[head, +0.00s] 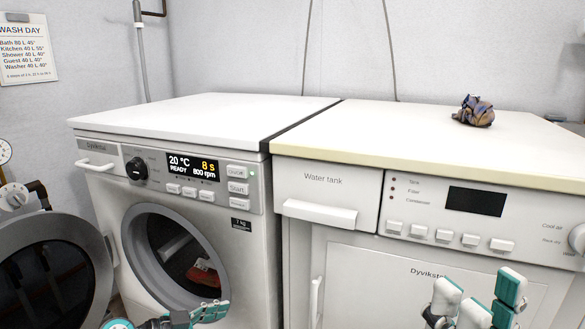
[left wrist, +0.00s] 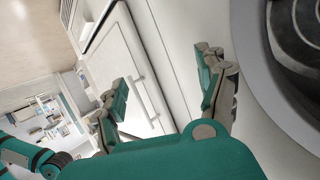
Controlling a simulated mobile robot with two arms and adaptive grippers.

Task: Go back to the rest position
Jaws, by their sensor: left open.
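My left gripper (left wrist: 166,88) is open in the left wrist view, its two fingers wide apart with nothing between them. Part of it shows at the bottom of the head view (head: 208,312), in front of the washing machine (head: 262,275). My right gripper (head: 478,292) is at the lower right of the head view, in front of the dryer (head: 375,285). Its grey and teal fingers stand apart and I see nothing held; its lower part is cut off by the frame.
The washer's round door (head: 105,262) stands open at the left. A red item (head: 204,274) lies in the drum. The washer's white top (head: 200,118) is clear. A wash-day sign (head: 25,50) hangs on the wall.

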